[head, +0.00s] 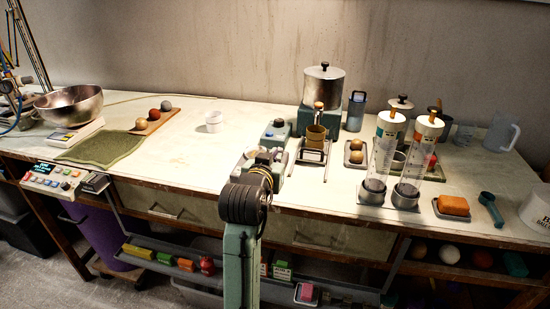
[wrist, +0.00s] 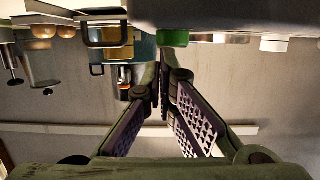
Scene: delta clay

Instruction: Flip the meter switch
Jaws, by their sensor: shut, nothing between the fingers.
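No part is plainly labelled as the meter switch. A teal box (head: 277,134) with a blue knob on top stands mid-table, just behind my gripper (head: 266,160). A control panel (head: 53,180) with a lit green display and coloured buttons hangs at the table's front left, well away from my gripper. My arm hides part of what lies under and in front of the gripper. In the wrist view, my gripper's fingers (wrist: 163,85) are together with nothing between them. A green part (wrist: 172,38) shows just past the fingertips; I cannot tell what it belongs to.
A metal pot (head: 323,85) and a small gold cup on a stand (head: 313,150) are right of my gripper. Two clear cylinders (head: 383,150) stand further right. A white cup (head: 214,122) is to the left. The table between the cup and green mat (head: 100,150) is clear.

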